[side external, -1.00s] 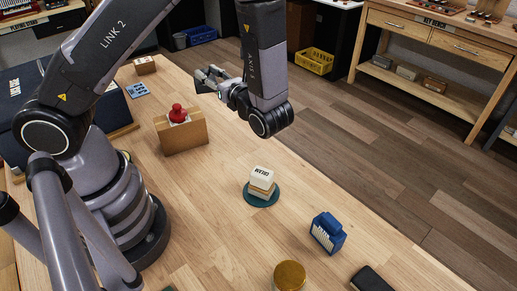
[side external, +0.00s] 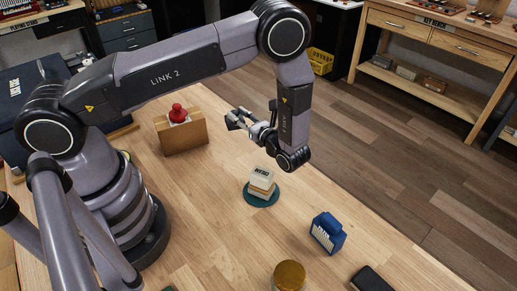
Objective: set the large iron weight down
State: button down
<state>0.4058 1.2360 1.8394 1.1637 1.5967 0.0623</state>
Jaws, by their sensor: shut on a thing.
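My gripper (side external: 237,119) is above the wooden table, pointing left, between the wooden box with the red knob-like thing and the stacked memo block. It is shut on a small grey thing at its fingertips, which fits the large iron weight. The fingers partly hide it, and it is too small to make out its shape. It is held clear of the tabletop (side external: 215,230). No other iron weight can be made out on the table.
A wooden box (side external: 183,139) with a red knob-like thing (side external: 178,113) stands to the left. A pale memo block (side external: 262,176) sits on a round green coaster (side external: 257,201). A blue item (side external: 328,233), a gold-lidded jar (side external: 290,275) and a black case (side external: 369,281) stand nearer. The table's front-middle is clear.

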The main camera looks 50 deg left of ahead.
jog(key=w+f, duration=0.1)
jog(key=f, duration=0.1)
jog(key=w+f, duration=0.1)
jog(key=w, duration=0.1)
jog(key=w+f, duration=0.2)
jog(key=shift+w+a+f, duration=0.25)
jog(key=shift+a+f, duration=0.05)
jog(key=shift+f, duration=0.05)
jog(key=f, duration=0.3)
jog(key=shift+w, duration=0.25)
jog(key=shift+f, duration=0.35)
jog(key=shift+f, duration=0.1)
jog(key=shift+f, duration=0.35)
jog(key=shift+f, duration=0.15)
jog(key=c, duration=0.9)
grip_release()
